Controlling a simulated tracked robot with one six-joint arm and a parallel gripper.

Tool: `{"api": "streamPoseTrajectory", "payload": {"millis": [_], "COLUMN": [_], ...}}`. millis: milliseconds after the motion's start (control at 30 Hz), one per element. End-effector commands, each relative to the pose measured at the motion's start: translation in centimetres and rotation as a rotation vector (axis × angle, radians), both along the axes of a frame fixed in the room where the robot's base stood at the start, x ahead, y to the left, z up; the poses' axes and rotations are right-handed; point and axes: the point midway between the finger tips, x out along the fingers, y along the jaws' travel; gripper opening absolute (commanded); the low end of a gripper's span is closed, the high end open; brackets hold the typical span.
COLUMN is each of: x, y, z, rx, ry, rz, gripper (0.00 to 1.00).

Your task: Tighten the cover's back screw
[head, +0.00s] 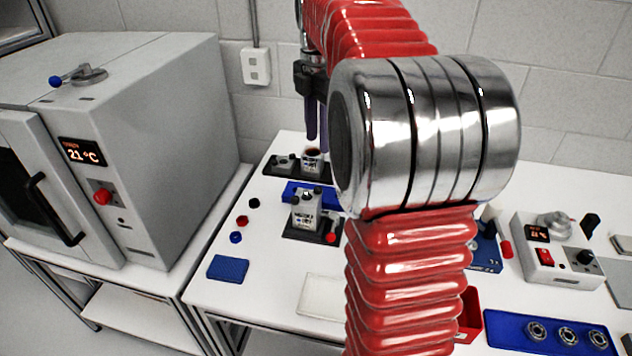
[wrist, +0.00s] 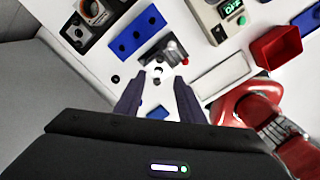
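The servo unit (head: 306,212), a grey block with a printed label and small dark knob-like parts on top, stands upright on a dark base plate (head: 296,236) in the head view. Its cover and back screw are too small to tell apart. In the wrist view the unit (wrist: 173,52) shows beyond the fingertips, beside a red button (wrist: 185,62). My gripper (head: 316,137) hangs in the air above and behind the unit in the head view, fingers pointing down. In the wrist view my gripper (wrist: 157,85) has its dark fingers well apart, with nothing held between them.
A grey oven (head: 175,110) stands at the left. A blue tray with bearings (head: 545,332), a grey device with a red switch (head: 555,250) and a red bin (wrist: 278,46) are on the right. Small coloured caps (head: 243,221) and a blue pad (head: 228,268) lie left of the unit.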

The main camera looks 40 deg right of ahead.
Motion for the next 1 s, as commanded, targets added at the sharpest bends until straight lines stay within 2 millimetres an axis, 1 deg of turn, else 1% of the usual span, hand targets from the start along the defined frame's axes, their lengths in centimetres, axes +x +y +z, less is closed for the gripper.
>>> {"api": "streamPoseTrajectory", "payload": {"millis": [167,800,900,1000], "x": [0.0,-0.1,-0.1,0.0], "y": [0.0,0.1,0.0,0.0], "z": [-1.5,-11.1,-12.3,-13.1], "rx": [0.001,0.001,0.001,0.0], "ry": [0.002,0.003,0.003,0.001], "rz": [-0.001,-0.001,-0.001,-0.001], "gripper": [0.36,0.36,0.36,0.36]}}
